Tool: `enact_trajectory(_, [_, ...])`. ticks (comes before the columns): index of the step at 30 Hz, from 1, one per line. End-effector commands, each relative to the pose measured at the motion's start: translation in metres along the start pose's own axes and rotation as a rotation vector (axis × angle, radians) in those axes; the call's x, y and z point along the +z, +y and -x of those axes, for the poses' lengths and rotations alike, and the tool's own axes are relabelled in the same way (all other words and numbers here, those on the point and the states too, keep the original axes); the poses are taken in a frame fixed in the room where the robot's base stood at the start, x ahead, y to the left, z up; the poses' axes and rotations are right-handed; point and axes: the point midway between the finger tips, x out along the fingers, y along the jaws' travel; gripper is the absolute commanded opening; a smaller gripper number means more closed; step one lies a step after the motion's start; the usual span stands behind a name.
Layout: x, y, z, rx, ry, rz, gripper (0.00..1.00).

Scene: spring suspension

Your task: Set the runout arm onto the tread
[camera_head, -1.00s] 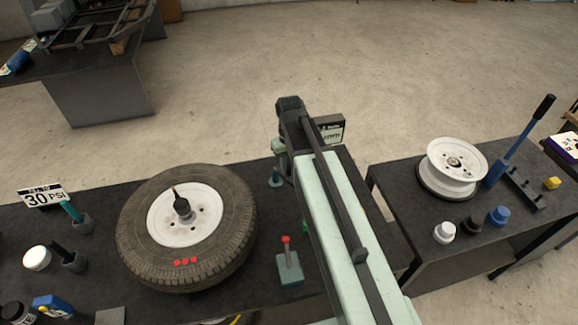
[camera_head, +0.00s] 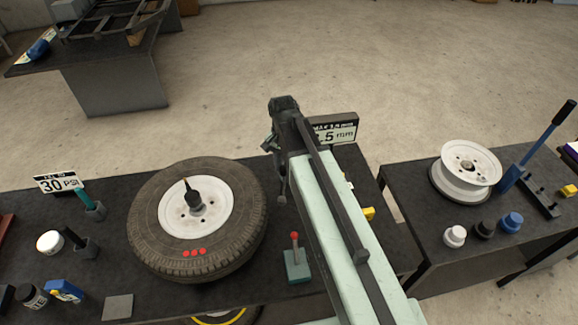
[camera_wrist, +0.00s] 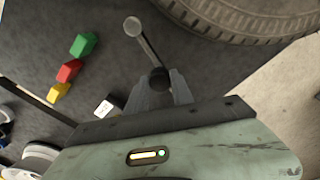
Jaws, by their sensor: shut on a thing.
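The tyre (camera_head: 150,235) lies flat around a white rim (camera_head: 215,212) on the dark bench, with red dots on its near sidewall; its tread edge (camera_wrist: 235,25) fills the upper right of the wrist view. My gripper (camera_wrist: 160,84) is shut on the runout arm, a thin grey rod (camera_wrist: 147,48) with a round pale tip and a dark round part between the fingers. The tip points up the wrist picture, left of the tyre and apart from it in that picture. In the head view my gripper (camera_head: 274,155) is right of the tyre; the fingers are partly hidden.
A mm display (camera_head: 338,132) stands behind my arm. A teal base with a red-knobbed lever (camera_head: 297,262) stands right of the tyre. Green (camera_wrist: 84,45), red (camera_wrist: 69,71) and yellow (camera_wrist: 58,92) blocks lie on the bench. The right bench holds a bare wheel (camera_head: 468,165).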

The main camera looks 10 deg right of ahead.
Motion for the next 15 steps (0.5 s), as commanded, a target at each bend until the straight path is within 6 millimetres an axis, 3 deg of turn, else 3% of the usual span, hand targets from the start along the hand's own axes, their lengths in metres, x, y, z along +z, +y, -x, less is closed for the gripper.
enact_trajectory(15, [0.004, -0.017, 0.0, 0.0, -0.001, -0.197, 0.0])
